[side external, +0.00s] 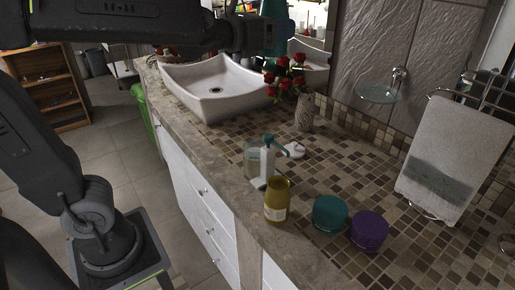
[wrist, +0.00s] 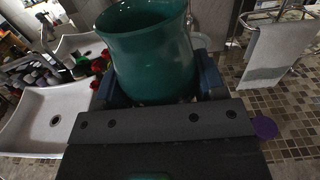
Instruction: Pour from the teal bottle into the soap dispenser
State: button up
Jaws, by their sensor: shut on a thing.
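My gripper (wrist: 157,84) is shut on the teal bottle (wrist: 152,48), with a finger on each side of it in the wrist view. In the side view the bottle (side external: 274,9) is high up at the top middle, partly hidden by my gripper. It looks roughly upright, well above the counter. The soap dispenser (side external: 269,165), a pale body with a teal pump head, stands on the tiled counter near the front edge, below and apart from the bottle. I cannot make out the dispenser in the wrist view.
A clear glass (side external: 252,158) is beside the dispenser, and a mustard bottle (side external: 277,203) stands in front. A teal jar (side external: 330,214) and purple jar (side external: 369,231) are to the right. Behind are a white sink (side external: 190,88) and a vase of red roses (side external: 304,114). A towel (side external: 455,140) hangs right.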

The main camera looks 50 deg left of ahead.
jog(key=w+a+f+n+g+y, duration=0.1)
jog(key=a+f+n+y, duration=0.1)
jog(key=f+y, duration=0.35)
jog(key=w+a+f+n+g+y, duration=0.1)
jog(key=a+f+n+y, duration=0.15)
jog(key=f, duration=0.55)
jog(key=s+a+f+n+g+y, duration=0.3)
jog(key=s+a+f+n+y, duration=0.1)
jog(key=f, duration=0.5)
jog(key=shift+s+a+f+n+g+y, duration=0.4)
jog(key=shift+s+a+y, duration=0.15)
jog(key=shift+s+y, duration=0.1)
jog(key=shift+s+a+r+m, duration=0.2)
jog(key=shift+m, duration=0.4)
jog(key=shift+s+a+r+m, duration=0.15)
jog(key=shift+r+m, duration=0.05)
jog(key=shift+m, duration=0.35)
jog(key=shift+s+a+f+m, duration=0.2)
jog(key=shift+f+m, duration=0.35)
jog(key=shift+f, duration=0.3)
jog(key=shift+s+a+f+m, duration=0.1)
jog(key=shift+s+f+m, duration=0.05)
jog(key=shift+f+m, duration=0.55)
jog(key=shift+s+a+f+m, duration=0.1)
jog(key=shift+f+m, duration=0.25)
jog(key=shift+f, duration=0.05)
jog(key=shift+s+a+f+m, duration=0.1)
jog(key=shift+f+m, duration=0.2)
jog(key=shift+f, duration=0.1)
